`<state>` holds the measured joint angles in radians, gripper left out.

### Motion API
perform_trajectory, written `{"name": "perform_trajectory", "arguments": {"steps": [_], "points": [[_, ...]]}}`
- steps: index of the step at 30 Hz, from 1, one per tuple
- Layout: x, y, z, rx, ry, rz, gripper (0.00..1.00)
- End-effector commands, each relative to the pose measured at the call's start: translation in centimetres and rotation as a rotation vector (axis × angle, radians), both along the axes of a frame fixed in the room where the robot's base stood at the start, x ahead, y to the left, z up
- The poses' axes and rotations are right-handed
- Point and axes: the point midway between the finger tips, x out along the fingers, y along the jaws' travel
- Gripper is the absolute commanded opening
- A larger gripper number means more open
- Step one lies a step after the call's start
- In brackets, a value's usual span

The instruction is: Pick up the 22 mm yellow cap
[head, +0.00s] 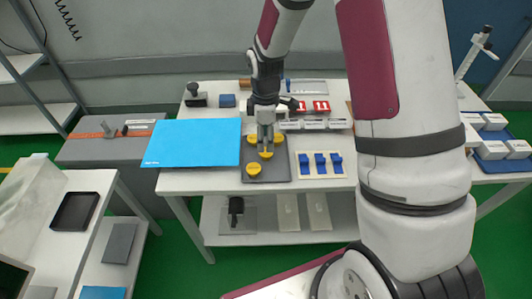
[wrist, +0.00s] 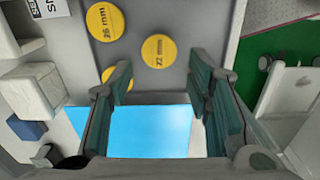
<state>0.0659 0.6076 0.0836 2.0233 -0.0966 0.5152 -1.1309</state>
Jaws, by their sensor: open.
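The 22 mm yellow cap (wrist: 159,50) is a round disc with a readable label, lying on a grey board (head: 266,177). By layout it matches the middle cap in the head view (head: 267,155), where its label is unreadable. My gripper (head: 265,148) points down over the board. In the wrist view its two fingers (wrist: 161,75) are apart with nothing between them. The 22 mm cap shows just beyond the fingertips, nearer the right finger. Another yellow cap (wrist: 108,75) is partly hidden by the left finger.
Another yellow cap (head: 253,169) lies at the board's front. A blue sheet (head: 195,143) lies left of the board, and a holder with blue clips (head: 320,164) stands right. White boxes (head: 313,124) and red items (head: 320,106) are behind.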

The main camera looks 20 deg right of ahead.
Motion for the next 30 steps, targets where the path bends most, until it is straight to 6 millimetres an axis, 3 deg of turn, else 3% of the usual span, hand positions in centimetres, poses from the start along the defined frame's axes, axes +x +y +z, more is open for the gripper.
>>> {"name": "perform_trajectory", "arguments": {"steps": [7,15,25,28,30], "points": [[-0.1,-0.1,-1.7,0.000,0.002,0.000,0.46],[0.0,-0.2,-5.2,-0.001,0.001,-0.001,0.46],[0.0,-0.2,-5.8,-0.001,-0.001,-0.001,0.46],[0.0,-0.2,-5.8,0.000,-0.001,-0.001,0.23],[0.0,-0.2,-5.8,0.000,-0.001,-0.001,0.20]]}}
